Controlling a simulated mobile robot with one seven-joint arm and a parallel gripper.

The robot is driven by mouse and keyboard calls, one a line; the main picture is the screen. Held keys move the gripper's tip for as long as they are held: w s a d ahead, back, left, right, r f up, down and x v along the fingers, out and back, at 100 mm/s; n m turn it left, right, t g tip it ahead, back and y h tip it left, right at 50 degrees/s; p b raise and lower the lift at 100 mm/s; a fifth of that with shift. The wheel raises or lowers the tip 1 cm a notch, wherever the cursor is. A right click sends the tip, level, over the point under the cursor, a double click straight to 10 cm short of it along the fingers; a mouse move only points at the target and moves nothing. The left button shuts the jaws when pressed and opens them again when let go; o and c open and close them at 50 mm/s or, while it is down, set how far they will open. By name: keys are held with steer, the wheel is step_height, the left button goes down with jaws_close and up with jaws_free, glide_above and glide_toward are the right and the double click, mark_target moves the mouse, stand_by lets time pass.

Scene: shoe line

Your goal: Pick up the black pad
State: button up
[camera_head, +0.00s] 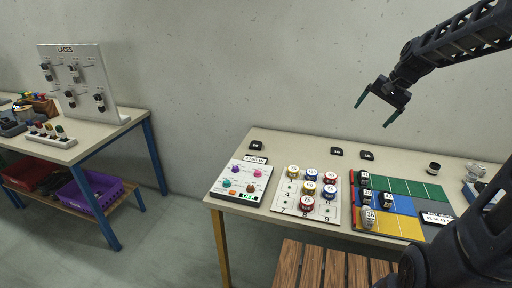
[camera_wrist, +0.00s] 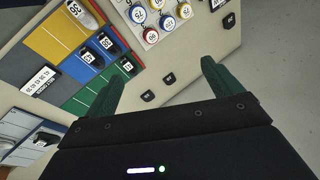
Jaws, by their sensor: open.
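Three small black pads with white marks lie along the table's back edge: one at the left (camera_head: 256,145), one near the middle (camera_head: 336,151) and one just right of that (camera_head: 367,155). I cannot tell which is the task's black pad. The wrist view shows two close together (camera_wrist: 147,96) (camera_wrist: 168,78) and one farther off (camera_wrist: 228,20). My gripper (camera_head: 376,109) is open and empty, with green fingers, high above the table's back. In the wrist view, the two close pads appear between its fingers (camera_wrist: 161,70).
A colored board (camera_head: 411,187) with dark numbered blocks lies at the right. A white numbered board (camera_head: 283,198) with round tins and a knob panel (camera_head: 225,189) lie left of it. A black cup (camera_head: 433,168) stands at the back right. The wall rises behind the table.

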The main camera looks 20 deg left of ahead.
steer(key=w+a+f+m+g+y, duration=0.1)
steer(key=w+a+f+m+y, duration=0.15)
steer(key=w+a+f, duration=0.55)
steer(key=w+a+f+m+g+y, duration=0.2)
steer(key=w+a+f+m, duration=0.1)
steer(key=w+a, duration=0.9)
steer(key=m+y, duration=0.5)
steer(key=m, duration=0.3)
glide_toward(256, 144)
steer(key=shift+w+d+r, duration=0.15)
steer(key=shift+d+r, duration=0.45)
steer(key=shift+w+d+r, duration=0.15)
steer(key=shift+d+r, duration=0.45)
steer(key=shift+w+a+f+m, duration=0.1)
steer(key=shift+a+f+m, duration=0.15)
steer(key=shift+a+f, duration=0.2)
steer(key=x, duration=0.5)
steer(key=shift+d, duration=0.1)
steer(key=x, duration=0.2)
steer(key=f+x, duration=0.1)
steer(key=x, duration=0.2)
steer(key=shift+s+d+r, duration=0.1)
steer(key=shift+s+d, duration=0.1)
steer(key=shift+d, duration=0.05)
steer(key=shift+a, duration=0.4)
